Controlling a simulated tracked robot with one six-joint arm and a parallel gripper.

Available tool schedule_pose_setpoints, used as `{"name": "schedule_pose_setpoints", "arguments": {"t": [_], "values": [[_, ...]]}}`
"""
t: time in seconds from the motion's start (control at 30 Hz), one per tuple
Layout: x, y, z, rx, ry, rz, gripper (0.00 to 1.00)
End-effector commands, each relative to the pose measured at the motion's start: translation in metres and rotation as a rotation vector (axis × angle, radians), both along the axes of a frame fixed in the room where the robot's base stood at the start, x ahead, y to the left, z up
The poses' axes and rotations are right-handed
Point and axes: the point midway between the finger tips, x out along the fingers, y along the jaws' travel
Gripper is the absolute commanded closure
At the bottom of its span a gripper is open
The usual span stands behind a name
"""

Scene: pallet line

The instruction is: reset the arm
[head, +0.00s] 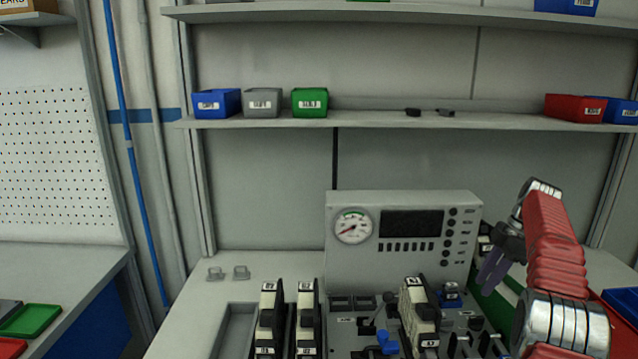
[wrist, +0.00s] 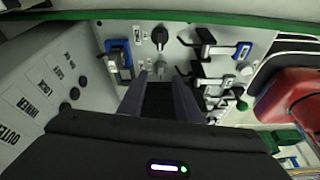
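My arm reaches in from the right in the head view, with red and silver links. My gripper (head: 492,268) hangs at its end, above the right part of the bench and beside the instrument box. In the wrist view my gripper (wrist: 160,78) shows two purple-grey fingers spread apart, with a dark area of the panel behind the gap. Nothing is seen held between them. The fingers point at the control panel (wrist: 215,40) with its levers and knobs. Whether the fingertips touch anything cannot be told.
The instrument box (head: 405,260) with a gauge stands at the bench's back. Black modules (head: 268,318) stand upright in front, near a blue-handled valve (head: 385,343). A shelf (head: 370,120) above carries several bins. The bench's left back is mostly clear.

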Motion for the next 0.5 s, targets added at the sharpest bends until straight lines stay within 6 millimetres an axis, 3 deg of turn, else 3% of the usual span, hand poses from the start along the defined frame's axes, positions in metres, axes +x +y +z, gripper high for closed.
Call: {"name": "schedule_pose_setpoints", "arguments": {"t": [0.1,0.5], "values": [[-0.002,0.018,0.023,-0.023,0.008,-0.062,0.69],[-0.025,0.076,0.083,-0.084,0.021,-0.287,0.69]]}}
